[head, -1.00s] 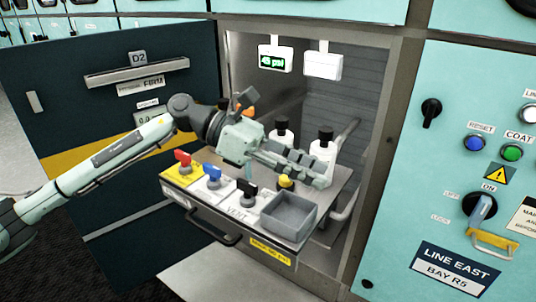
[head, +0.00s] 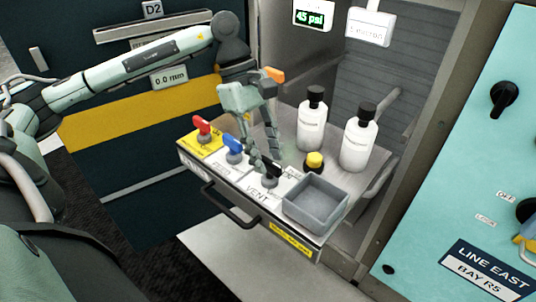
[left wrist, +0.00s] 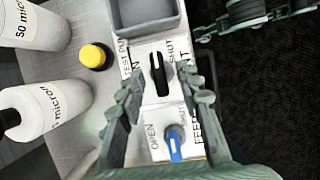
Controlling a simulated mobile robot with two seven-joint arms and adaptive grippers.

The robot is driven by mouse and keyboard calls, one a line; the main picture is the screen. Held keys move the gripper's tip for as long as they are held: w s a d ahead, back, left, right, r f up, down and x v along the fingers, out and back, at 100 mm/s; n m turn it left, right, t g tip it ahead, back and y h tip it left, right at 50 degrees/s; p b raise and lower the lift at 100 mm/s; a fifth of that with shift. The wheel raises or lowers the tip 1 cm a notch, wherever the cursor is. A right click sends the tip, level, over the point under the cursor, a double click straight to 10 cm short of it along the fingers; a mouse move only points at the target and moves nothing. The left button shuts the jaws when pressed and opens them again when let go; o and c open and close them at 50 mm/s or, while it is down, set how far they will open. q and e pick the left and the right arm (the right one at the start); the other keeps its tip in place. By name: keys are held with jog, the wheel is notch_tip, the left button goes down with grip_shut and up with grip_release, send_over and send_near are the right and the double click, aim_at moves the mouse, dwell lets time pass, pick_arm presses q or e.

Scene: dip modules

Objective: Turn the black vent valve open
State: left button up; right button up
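My right gripper is out of view.
The blue valve (head: 233,146) and red valve (head: 202,126) stand left of the black one. A grey tray (head: 318,180) is close on its right. A yellow button (head: 314,160) and two white bottles (head: 312,125) (head: 358,140) stand behind. The gauge (head: 314,14) reads 45 psi.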

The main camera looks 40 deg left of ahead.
pick_arm(q)
jog(key=shift+d+f, duration=0.15)
jog(key=shift+f, duration=0.3)
jog(key=shift+c, duration=0.3)
grip_shut()
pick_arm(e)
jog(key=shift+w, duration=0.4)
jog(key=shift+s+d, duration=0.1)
